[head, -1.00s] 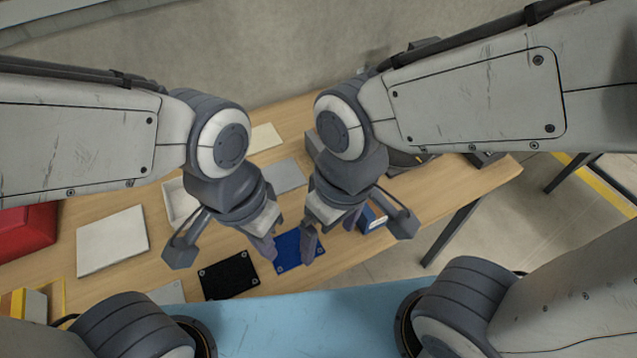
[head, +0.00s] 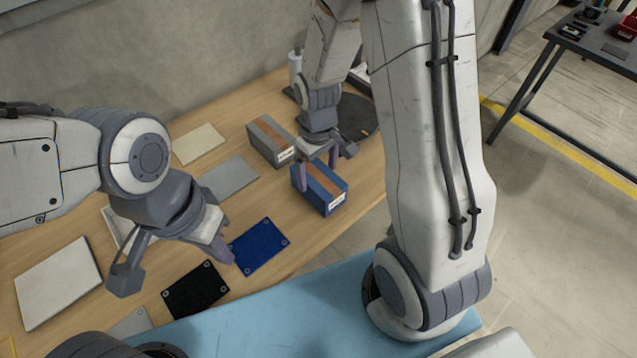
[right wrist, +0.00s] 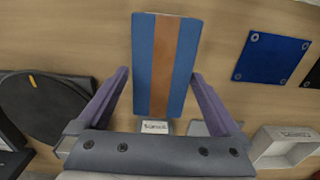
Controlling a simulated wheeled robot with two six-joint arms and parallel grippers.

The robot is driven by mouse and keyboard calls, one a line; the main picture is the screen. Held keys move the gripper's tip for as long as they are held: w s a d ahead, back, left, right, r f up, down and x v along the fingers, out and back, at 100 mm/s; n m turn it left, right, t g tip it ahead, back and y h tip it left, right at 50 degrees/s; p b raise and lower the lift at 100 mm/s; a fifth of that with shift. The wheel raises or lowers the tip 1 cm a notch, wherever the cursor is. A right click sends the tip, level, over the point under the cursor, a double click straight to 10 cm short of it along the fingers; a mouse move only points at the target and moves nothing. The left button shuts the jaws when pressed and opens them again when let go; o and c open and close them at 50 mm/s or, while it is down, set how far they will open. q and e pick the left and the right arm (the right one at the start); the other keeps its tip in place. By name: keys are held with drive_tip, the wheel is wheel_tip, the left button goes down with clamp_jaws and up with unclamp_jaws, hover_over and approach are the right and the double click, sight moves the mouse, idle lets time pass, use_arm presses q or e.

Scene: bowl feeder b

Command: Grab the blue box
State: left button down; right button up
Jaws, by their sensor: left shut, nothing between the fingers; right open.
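The blue box (head: 322,190), with a brown tape stripe and a white label, sits on the wooden table near its right-hand edge. It also shows in the right wrist view (right wrist: 143,65), between and beyond my fingers. My right gripper (head: 317,166) is open over the box's far end, one finger on each side; it also shows in the right wrist view (right wrist: 161,74). Gaps remain between the fingers and the box, and I cannot tell how deep the fingers reach. My left gripper (head: 222,248) is shut and empty above the blue and black mats.
A grey box (head: 270,141) with a brown stripe stands just behind the blue box. A dark round disc (head: 358,118) lies beyond my right gripper. A blue mat (head: 259,246), a black mat (head: 195,291) and a grey mat (head: 229,178) lie flat on the table.

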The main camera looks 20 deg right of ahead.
wheel_tip(320, 180, down, 5)
drive_tip(key=shift+s+f, duration=0.1)
drive_tip(key=shift+s, duration=0.05)
drive_tip(key=c, duration=1.5)
clamp_jaws()
